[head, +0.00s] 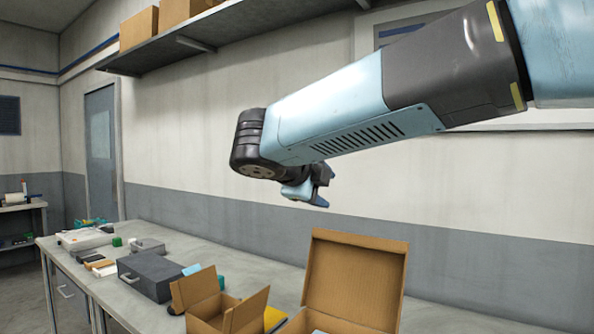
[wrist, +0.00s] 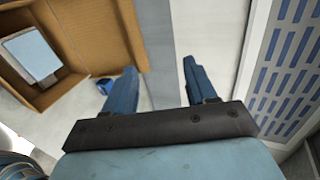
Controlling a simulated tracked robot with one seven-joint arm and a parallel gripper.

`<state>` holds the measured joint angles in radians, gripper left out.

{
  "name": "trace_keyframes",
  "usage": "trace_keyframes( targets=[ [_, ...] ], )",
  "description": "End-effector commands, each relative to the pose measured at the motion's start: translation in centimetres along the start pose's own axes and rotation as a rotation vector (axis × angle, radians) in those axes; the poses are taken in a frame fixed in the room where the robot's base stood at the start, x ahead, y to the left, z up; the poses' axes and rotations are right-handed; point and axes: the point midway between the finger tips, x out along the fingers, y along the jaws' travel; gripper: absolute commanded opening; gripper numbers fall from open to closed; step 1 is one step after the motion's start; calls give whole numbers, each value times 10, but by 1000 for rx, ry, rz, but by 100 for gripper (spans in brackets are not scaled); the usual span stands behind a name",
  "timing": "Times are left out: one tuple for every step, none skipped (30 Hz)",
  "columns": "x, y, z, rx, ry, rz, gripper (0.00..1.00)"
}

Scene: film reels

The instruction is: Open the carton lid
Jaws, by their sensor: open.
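A cardboard carton stands at the bottom of the head view, its lid (head: 355,272) raised and leaning slightly back. The carton's lower part is cut off by the picture's edge. A cardboard carton (wrist: 128,35) also shows at upper left in the wrist view, with a pale blue-grey slab (wrist: 33,56) inside. My gripper (head: 322,190) is above and behind the raised lid in the head view, apart from it. In the wrist view my gripper (wrist: 158,75) is open, with nothing between its fingers.
A smaller carton (head: 215,308) with open flaps stands left of the lid. A dark grey case (head: 150,275) and several small items lie further left on the bench (head: 235,270). A blue-slotted white panel (wrist: 285,75) is at right in the wrist view. A shelf (head: 215,35) runs above.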

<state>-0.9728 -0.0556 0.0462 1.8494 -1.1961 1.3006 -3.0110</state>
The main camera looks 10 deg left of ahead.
Motion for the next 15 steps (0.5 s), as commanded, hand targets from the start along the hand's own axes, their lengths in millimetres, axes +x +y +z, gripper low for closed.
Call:
trace_keyframes(
  targets=[
    [-3, 0, 1, -1, -3, 0, 56],
    [-5, 0, 1, -1, -3, 0, 56],
    [-7, 0, 1, -1, -4, 0, 56],
    [-8, 0, 1, -1, -3, 0, 56],
    [-10, 0, 1, 0, -3, 0, 56],
    [-12, 0, 1, -1, -3, 0, 56],
    [-13, 0, 1, -1, -2, 0, 56],
    [-14, 0, 0, 0, -2, 0, 56],
    [-16, 0, 1, -1, -3, 1, 56],
    [-18, 0, 1, -1, -3, 1, 56],
    [-19, 0, 1, -1, -3, 1, 56],
    [-21, 0, 1, -1, -3, 1, 56],
    [-23, 0, 1, -1, -4, 1, 56],
    [-26, 0, 1, -1, -4, 1, 56],
    [-28, 0, 0, 0, -3, 1, 56]
  ],
)
